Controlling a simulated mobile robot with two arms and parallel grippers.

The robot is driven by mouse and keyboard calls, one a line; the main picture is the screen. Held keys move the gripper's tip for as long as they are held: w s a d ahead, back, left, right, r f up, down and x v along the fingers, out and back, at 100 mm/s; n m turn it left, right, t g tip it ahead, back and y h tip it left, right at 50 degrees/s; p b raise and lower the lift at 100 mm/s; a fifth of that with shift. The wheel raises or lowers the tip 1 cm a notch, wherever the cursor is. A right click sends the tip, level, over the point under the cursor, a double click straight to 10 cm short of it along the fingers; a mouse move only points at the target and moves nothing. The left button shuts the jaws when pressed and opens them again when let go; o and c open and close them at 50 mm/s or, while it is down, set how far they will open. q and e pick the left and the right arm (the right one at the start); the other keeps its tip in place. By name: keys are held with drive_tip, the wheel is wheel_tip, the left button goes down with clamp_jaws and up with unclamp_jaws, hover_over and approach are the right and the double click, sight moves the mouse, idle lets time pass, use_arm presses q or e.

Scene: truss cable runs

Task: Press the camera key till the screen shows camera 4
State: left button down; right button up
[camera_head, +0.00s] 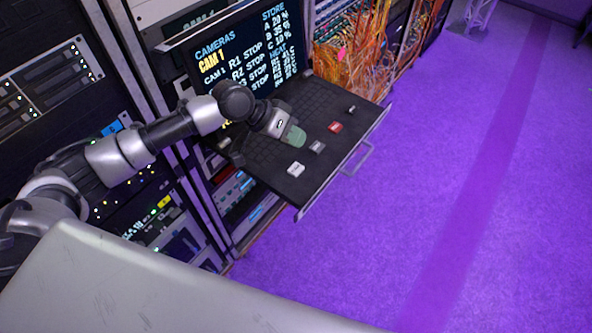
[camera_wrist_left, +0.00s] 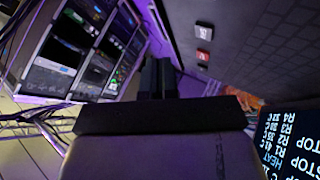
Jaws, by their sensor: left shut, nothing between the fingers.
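The screen (camera_head: 245,55) stands at the back of a pulled-out keyboard tray and reads CAMERAS, CAM 1, with STORE and HEAT columns. Part of the screen shows in the left wrist view (camera_wrist_left: 290,143). My left gripper (camera_head: 297,136) is shut and empty above the tray, near the grey key. My right gripper is not in view.
The black tray (camera_head: 278,182) has a front handle (camera_head: 358,160). Equipment racks (camera_head: 48,85) stand at the left. Tangled orange cables (camera_head: 355,65) hang behind the tray. The purple floor (camera_head: 450,200) at the right is clear.

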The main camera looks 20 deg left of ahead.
use_arm(q)
drive_tip(key=b, duration=0.5)
hover_over(295, 167)
wheel_tip(295, 167, down, 5)
drive_tip(key=shift+f, duration=1)
idle(0.7)
drive_tip(key=shift+f, duration=0.2)
drive_tip(key=shift+f, duration=0.25)
